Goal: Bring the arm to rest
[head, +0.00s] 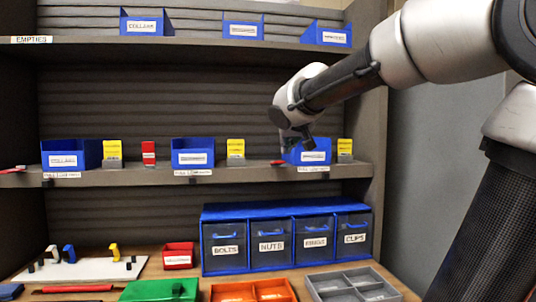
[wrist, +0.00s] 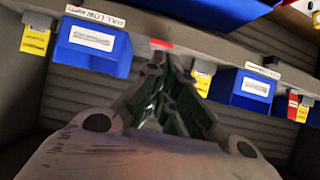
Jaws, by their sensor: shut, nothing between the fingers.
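My gripper (head: 292,140) is at the end of my raised arm, in front of the middle shelf at its right side. It overlaps the right blue bin (head: 316,157) in the head view; I cannot tell whether it touches it. In the wrist view my gripper (wrist: 166,75) shows its green-lined fingers together, with nothing between them. The fingertips point toward the shelf edge, between two blue bins, the left one (wrist: 92,48) and the right one (wrist: 240,90).
The middle shelf (head: 120,180) also holds other blue bins, with yellow and red cards. A grey wall (head: 430,150) is at the right.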

